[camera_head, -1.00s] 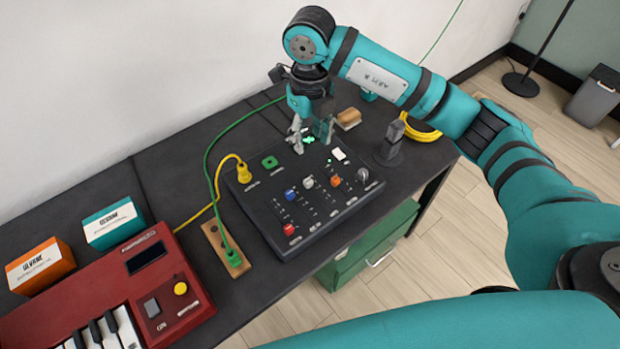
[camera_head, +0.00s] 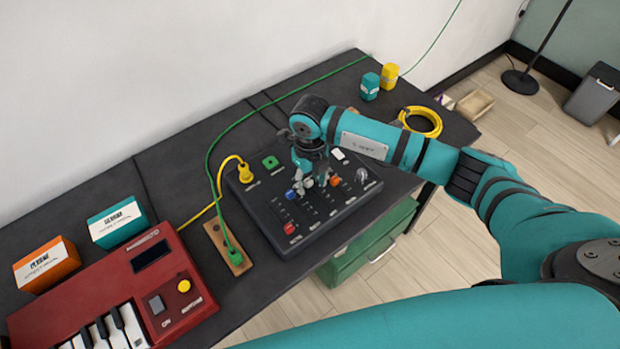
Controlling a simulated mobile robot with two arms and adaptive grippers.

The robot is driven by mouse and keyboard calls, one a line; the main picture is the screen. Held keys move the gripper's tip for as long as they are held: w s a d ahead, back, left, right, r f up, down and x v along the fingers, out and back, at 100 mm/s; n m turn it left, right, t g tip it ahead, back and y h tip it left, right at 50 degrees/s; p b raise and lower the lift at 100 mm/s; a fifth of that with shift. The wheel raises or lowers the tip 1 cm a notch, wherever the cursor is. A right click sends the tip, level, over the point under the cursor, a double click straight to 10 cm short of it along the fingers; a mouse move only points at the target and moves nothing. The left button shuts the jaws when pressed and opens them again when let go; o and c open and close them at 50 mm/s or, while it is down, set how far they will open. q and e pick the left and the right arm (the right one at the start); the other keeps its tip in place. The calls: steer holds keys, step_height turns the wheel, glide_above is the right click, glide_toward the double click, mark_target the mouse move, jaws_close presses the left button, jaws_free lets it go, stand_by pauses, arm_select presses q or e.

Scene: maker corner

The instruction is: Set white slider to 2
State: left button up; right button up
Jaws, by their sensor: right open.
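The dark control panel (camera_head: 275,218) lies on the desk with several coloured sliders on its face. The white slider (camera_head: 308,183) is near the panel's middle, between the blue slider (camera_head: 290,194) and the orange slider (camera_head: 335,181). My right gripper (camera_head: 311,186) is low over the panel with its fingers open around or beside the white slider. I cannot tell whether they touch it. The fingers partly hide the white slider, and its scale marks are too small to read. My left gripper is not in view.
A red slider (camera_head: 289,228), a white switch (camera_head: 338,154) and a grey knob (camera_head: 362,175) are also on the panel. A yellow plug (camera_head: 245,173) and green cable (camera_head: 210,165) run along its left. A red keyboard (camera_head: 150,290) stands at the left.

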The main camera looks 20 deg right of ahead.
mark_target(324, 202)
jaws_close()
stand_by(0.3)
steer(key=shift+s+d, duration=0.1)
steer(key=shift+s, duration=0.2)
steer(key=s, duration=0.1)
steer(key=s+d, duration=0.1)
steer(key=s, duration=0.1)
steer(key=s+d, duration=0.1)
steer(key=s, duration=0.1)
steer(key=shift+r, duration=0.15)
steer(key=shift+w+a, duration=0.25)
steer(key=shift+w, duration=0.1)
jaws_free()
steer(key=shift+s, duration=0.15)
